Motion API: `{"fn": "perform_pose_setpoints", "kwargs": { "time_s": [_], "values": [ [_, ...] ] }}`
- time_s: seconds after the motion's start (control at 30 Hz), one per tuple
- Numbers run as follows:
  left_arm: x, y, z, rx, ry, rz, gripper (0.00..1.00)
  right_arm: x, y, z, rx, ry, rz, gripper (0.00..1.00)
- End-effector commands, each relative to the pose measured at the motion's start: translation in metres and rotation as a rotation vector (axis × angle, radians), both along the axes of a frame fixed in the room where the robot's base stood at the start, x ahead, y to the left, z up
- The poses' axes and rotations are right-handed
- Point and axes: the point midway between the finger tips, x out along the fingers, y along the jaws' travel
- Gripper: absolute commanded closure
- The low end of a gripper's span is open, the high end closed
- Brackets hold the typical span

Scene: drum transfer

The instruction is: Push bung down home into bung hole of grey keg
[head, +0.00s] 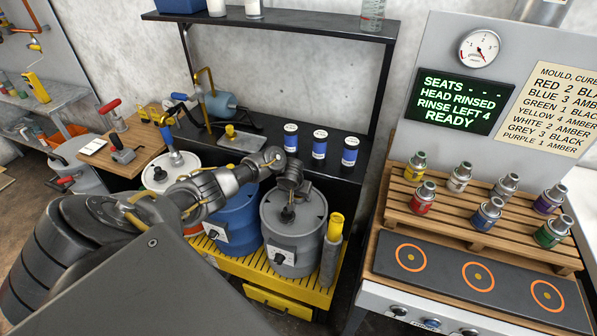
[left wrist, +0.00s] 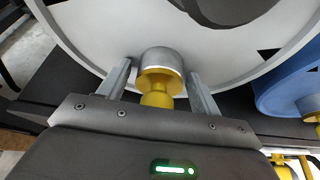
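The grey keg (head: 296,255) stands upright at the right end of the row, with a dark fitting (head: 287,214) on its lid. My left gripper (head: 291,181) reaches over the far part of this lid and hides what lies under it in the head view. In the left wrist view, the bung (left wrist: 160,62), silver with a yellow part, sits between the two fingers of the left gripper (left wrist: 161,76). The bung hole is hidden. My right gripper is not in view.
A blue keg (head: 238,218) stands just left of the grey one, and a white keg (head: 160,176) farther left. A yellow-topped grey cylinder (head: 331,255) stands close at right. Blue cans (head: 319,146) line the black shelf behind. The slatted rack (head: 400,205) of small bottles is farther right.

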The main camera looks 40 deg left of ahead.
Motion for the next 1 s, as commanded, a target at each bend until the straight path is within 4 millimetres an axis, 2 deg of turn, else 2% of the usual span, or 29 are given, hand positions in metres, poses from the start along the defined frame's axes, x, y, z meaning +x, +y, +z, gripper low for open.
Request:
{"fn": "perform_pose_setpoints", "kwargs": {
  "time_s": [0.57,1.0],
  "values": [
    [0.002,0.000,0.010,-0.002,-0.012,0.003,0.28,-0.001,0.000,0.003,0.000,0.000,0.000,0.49],
    [-0.025,-0.011,0.084,0.000,-0.012,0.002,0.28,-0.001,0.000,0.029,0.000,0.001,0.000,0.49]
  ]
}}
